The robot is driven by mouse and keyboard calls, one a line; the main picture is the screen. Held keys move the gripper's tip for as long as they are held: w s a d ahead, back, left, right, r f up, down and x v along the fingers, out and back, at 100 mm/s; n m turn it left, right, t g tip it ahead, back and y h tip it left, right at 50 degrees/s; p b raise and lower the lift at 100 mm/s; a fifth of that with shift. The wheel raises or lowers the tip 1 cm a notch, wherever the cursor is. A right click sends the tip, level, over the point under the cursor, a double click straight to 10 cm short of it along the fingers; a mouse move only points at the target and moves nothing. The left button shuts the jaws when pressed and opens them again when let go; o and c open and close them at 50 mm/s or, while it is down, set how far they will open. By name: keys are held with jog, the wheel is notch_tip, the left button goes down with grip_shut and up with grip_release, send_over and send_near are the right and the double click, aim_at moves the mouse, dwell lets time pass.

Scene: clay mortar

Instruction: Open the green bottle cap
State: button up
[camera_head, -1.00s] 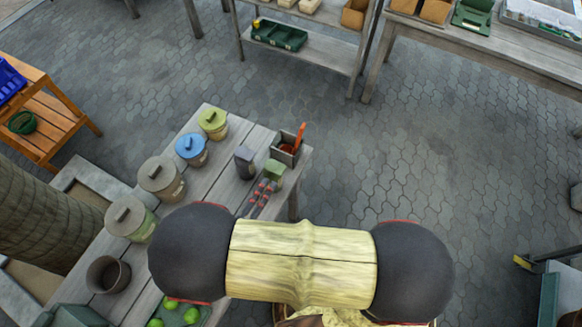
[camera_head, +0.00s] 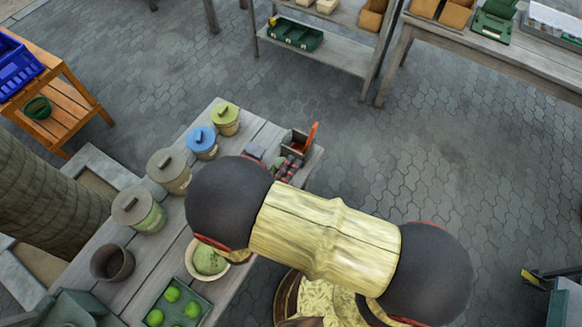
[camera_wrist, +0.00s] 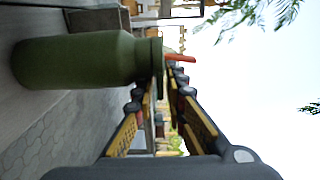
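The green bottle (camera_wrist: 75,60) fills the left of the wrist view. It appears on its side there, in a picture that is itself turned sideways. Its cap end (camera_wrist: 157,62) points toward my gripper (camera_wrist: 168,85). My gripper's two fingers reach from the bottom of the wrist view and are apart, with a gap between them. The cap end is close beside the left finger. I cannot tell whether they touch or whether the cap lies between the fingers.
On the wooden table stand a green-lidded jar (camera_head: 225,118), a blue-lidded jar (camera_head: 202,142), two grey-lidded jars (camera_head: 168,172) (camera_head: 138,210) and a dark cup (camera_head: 112,263). A bowl (camera_head: 208,262) and a tray with green fruit (camera_head: 205,308) are nearer. A box (camera_head: 295,143) holds an orange-red tool (camera_head: 311,137).

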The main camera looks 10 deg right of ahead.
jog(key=shift+c, duration=0.6)
grip_shut()
